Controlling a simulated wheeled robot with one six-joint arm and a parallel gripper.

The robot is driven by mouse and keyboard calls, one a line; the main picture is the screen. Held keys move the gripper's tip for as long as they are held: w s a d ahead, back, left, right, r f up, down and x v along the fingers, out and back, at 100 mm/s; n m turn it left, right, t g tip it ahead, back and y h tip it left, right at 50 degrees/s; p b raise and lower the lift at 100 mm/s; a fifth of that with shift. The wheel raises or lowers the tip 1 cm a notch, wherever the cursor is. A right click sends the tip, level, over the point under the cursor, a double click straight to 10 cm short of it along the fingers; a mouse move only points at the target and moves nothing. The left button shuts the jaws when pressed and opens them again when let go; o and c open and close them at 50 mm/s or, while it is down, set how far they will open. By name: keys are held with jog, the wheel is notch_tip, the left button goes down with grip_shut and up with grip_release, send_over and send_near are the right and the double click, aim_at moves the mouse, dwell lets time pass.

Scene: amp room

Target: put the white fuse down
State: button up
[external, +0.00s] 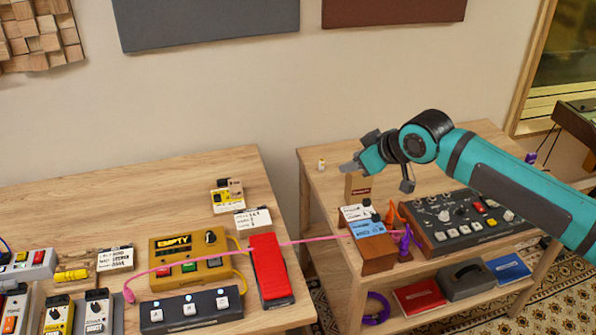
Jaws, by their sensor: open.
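A small white and tan piece (321,164), which looks like the white fuse, stands upright near the back left corner of the right table (318,190). My gripper (347,168) is just to the right of it in the picture, pointing left. The gripper is open, and a gap shows between its tip and the piece. I cannot tell the gripper's exact height above the table, and its far finger is hard to make out.
A blue and wooden box (372,240), orange and purple figures and a dark mixer (455,222) stand on the right table. A pink cable (305,240) spans the gap to the left table (110,210), which holds a red pedal (270,265) and a yellow "EMPTY" box (188,258).

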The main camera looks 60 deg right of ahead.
jog(key=s+a+f+n+t+y, duration=0.2)
jog(key=s+a+t, duration=0.6)
jog(key=s+a, duration=0.7)
jog(key=s, duration=0.3)
jog(key=shift+s+f+y, duration=0.15)
jog(key=shift+f+y, duration=0.1)
jog(key=shift+y, duration=0.15)
